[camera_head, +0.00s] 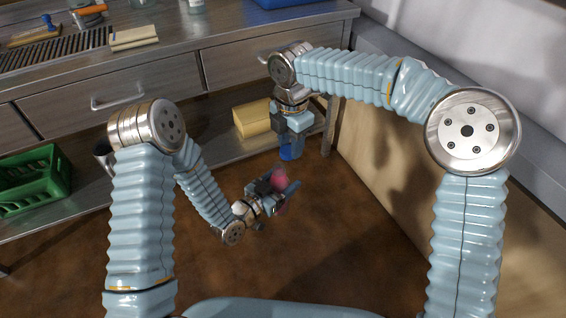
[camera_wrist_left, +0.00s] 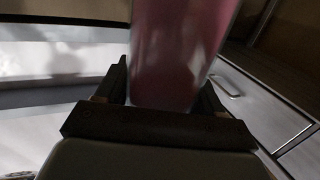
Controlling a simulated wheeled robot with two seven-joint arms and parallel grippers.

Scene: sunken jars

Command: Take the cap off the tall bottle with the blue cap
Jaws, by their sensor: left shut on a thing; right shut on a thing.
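The tall bottle, with pink contents (camera_head: 279,179), is held above the floor in front of the bench. My left gripper (camera_head: 273,187) is shut around it, and the fingers hide part of its side. In the left wrist view the pink bottle (camera_wrist_left: 178,55) stands between the two fingers (camera_wrist_left: 172,90); its far end runs out of the frame. The blue cap (camera_head: 291,149) is just above the bottle, under my right gripper (camera_head: 293,128), which is shut on it. A small gap seems to show between cap and bottle, but I cannot tell for certain whether they touch.
A steel bench (camera_head: 180,60) with drawers stands behind. Its lower shelf holds a yellow block (camera_head: 252,119) and a green crate (camera_head: 30,184). A folded cloth (camera_head: 134,38) lies on top. A tan panel (camera_head: 400,180) closes the right side. The brown floor below is clear.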

